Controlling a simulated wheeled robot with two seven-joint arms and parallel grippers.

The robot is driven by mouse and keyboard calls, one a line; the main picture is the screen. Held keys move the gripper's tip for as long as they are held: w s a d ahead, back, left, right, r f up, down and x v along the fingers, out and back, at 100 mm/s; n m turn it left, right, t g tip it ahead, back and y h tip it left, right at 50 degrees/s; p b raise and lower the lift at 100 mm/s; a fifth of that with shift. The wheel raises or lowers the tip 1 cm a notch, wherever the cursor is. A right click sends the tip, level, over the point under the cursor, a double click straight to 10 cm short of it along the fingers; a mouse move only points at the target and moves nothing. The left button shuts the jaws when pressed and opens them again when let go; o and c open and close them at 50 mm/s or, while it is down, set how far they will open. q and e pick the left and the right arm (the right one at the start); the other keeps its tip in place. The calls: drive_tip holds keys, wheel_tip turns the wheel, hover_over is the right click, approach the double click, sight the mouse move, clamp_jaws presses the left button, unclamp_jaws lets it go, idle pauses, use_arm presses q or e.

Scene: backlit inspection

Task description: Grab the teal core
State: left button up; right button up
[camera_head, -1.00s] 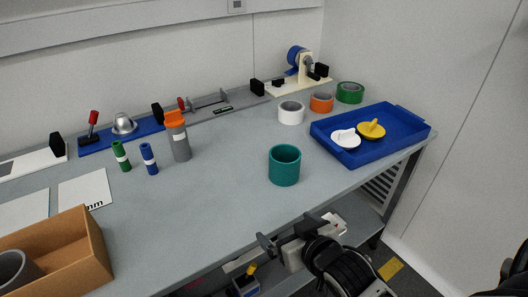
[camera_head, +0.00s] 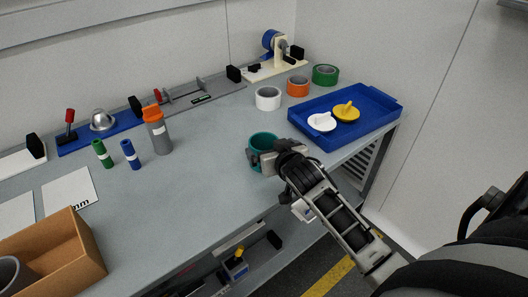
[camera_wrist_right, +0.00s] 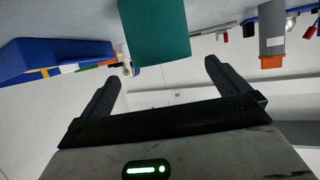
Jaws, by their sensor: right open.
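The teal core (camera_head: 263,137) is a hollow cylinder standing upright on the grey bench near its front edge. My right gripper (camera_head: 259,160) is at the near side of the core and hides its lower front. In the right wrist view, the picture is upside down; the core (camera_wrist_right: 155,30) shows at the top, and the open fingers (camera_wrist_right: 162,70) point toward it with an empty gap between them. The core appears just beyond the fingertips, not gripped. My left gripper is not in view.
A blue tray (camera_head: 383,97) with a white piece (camera_head: 321,122) and a yellow piece (camera_head: 346,112) lies right of the core. White, orange and green tape rolls (camera_head: 325,75) stand behind. A cardboard box (camera_head: 75,255) is front left.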

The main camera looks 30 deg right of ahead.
sight(259, 137)
drive_tip(key=shift+p+x, duration=0.3)
drive_tip(key=shift+x, duration=2.05)
drive_tip(key=shift+w+a+r, duration=0.1)
drive_tip(key=shift+r, duration=0.05)
drive_tip(key=c, duration=1)
